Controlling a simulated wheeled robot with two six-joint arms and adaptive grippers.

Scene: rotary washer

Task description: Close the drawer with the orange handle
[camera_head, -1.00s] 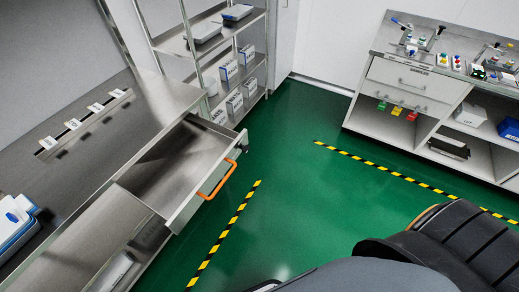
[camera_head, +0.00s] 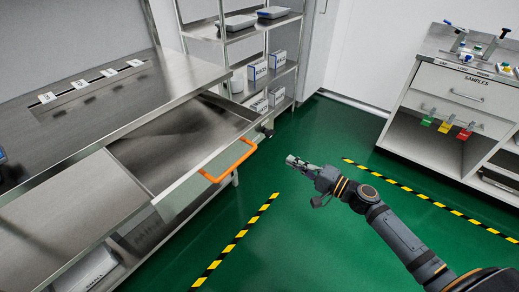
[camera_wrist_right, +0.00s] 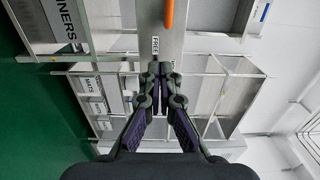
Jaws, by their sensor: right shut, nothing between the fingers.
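The drawer (camera_head: 185,197) under the steel counter stands pulled out, its empty-looking inside open to view. Its orange handle (camera_head: 234,168) is on the front panel, which faces right. My right gripper (camera_head: 291,160) is to the right of the handle, apart from it, over the green floor. In the right wrist view the fingers of my right gripper (camera_wrist_right: 160,78) are together with nothing between them. The orange handle (camera_wrist_right: 169,13) shows at the top there, above a label reading FREE. My left gripper is not in view.
The steel counter (camera_head: 150,112) is above the drawer. A steel shelf rack (camera_head: 245,30) with boxes stands behind it. A SAMPLES cabinet (camera_head: 452,95) with several coloured tags stands at the right. Green floor with yellow-black tape (camera_head: 240,235) is open between them.

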